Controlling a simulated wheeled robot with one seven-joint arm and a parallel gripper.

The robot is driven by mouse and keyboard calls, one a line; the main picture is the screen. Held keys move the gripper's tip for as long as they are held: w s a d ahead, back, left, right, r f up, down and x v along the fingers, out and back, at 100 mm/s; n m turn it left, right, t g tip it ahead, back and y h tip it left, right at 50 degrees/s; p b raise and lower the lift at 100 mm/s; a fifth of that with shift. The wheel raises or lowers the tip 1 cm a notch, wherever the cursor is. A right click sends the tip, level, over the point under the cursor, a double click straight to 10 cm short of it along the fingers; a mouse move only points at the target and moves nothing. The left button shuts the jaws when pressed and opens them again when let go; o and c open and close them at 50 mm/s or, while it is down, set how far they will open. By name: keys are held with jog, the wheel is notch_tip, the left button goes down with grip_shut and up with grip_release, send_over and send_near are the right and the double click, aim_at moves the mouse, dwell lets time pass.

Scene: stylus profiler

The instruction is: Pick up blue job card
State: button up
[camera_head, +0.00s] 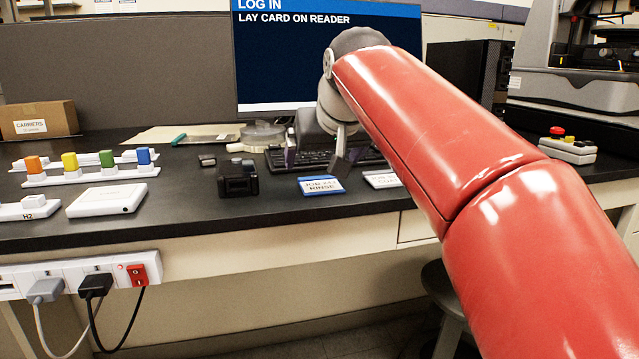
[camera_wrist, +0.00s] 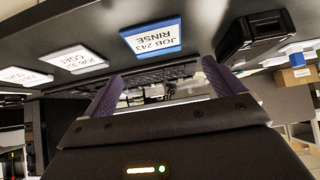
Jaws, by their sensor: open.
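The blue job card (camera_head: 321,186) has a white face reading "JOB 243 RINSE" and a blue border. It lies flat near the front edge of the black bench, under the monitor. In the wrist view the card (camera_wrist: 152,37) shows upside down, ahead of the gap between the fingertips. My gripper (camera_head: 315,162) is open and empty, above and behind the card in the head view, in front of the keyboard. In the wrist view its two purplish fingers (camera_wrist: 162,85) stand wide apart, with the card not between them.
A white job card (camera_head: 383,179) lies just right of the blue one, partly hidden by my arm; another white card (camera_wrist: 25,76) shows in the wrist view. A black device (camera_head: 238,178) stands left. The keyboard (camera_head: 370,161) is behind. A white box (camera_head: 106,200) is further left.

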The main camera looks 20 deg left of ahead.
aim_at(317, 177)
jog(key=x, duration=0.5)
jog(key=shift+f, duration=0.45)
jog(key=c, duration=1)
jog(key=shift+r, duration=0.1)
jog(key=shift+c, duration=0.2)
jog(key=shift+r, duration=0.1)
notch_tip(317, 177, up, 10)
jog(key=p, duration=0.1)
